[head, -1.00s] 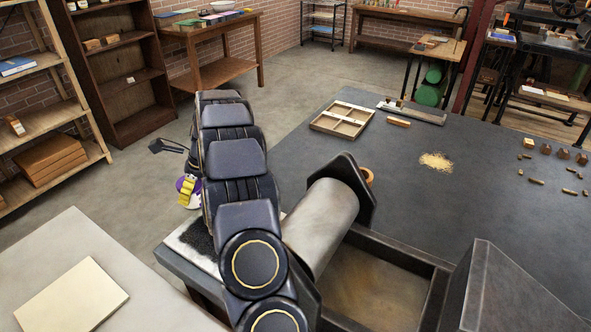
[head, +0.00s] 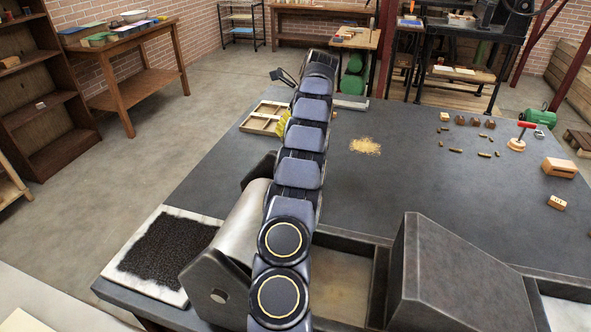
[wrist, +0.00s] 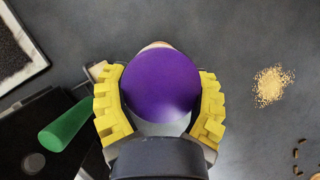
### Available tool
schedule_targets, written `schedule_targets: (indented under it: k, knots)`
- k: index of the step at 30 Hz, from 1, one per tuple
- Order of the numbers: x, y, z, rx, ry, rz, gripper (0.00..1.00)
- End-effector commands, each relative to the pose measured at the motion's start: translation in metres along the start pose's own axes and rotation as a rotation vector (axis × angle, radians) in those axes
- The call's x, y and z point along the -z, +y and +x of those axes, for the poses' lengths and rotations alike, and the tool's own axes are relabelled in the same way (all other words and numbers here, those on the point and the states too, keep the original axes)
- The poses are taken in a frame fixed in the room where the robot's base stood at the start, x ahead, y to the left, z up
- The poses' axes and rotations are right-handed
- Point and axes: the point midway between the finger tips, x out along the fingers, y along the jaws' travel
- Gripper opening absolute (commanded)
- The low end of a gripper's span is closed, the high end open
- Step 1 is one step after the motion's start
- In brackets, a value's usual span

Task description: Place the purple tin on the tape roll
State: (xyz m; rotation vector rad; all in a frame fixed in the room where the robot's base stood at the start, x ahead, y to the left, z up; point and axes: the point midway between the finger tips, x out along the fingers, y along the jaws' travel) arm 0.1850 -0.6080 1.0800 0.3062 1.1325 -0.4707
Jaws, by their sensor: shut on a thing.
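The purple tin (wrist: 160,86) is between the yellow fingers of my gripper (wrist: 160,95) in the wrist view, its round purple face toward the camera. My gripper is shut on it. In the head view my arm hides the tin; only a bit of yellow finger (head: 283,124) shows at the arm's left edge. The tape roll is not clearly visible now. A pale tan edge (wrist: 156,45) shows just beyond the tin in the wrist view; I cannot tell whether it is the tape roll.
A pile of shavings (head: 365,146) lies to the right of my arm. A wooden tray (head: 262,120) is behind on the left. A black pad on a white slab (head: 172,250) and a grey metal cylinder (head: 236,240) are at front left. The dark tabletop between is largely clear.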

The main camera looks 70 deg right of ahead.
Motion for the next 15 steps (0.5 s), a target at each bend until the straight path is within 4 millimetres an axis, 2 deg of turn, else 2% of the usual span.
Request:
schedule_targets:
  k: [5,15]
  knots:
    - [0.009,-0.008,0.004,0.006,0.000,0.022,0.31]
    - [0.028,-0.008,0.045,0.006,0.003,0.022,0.31]
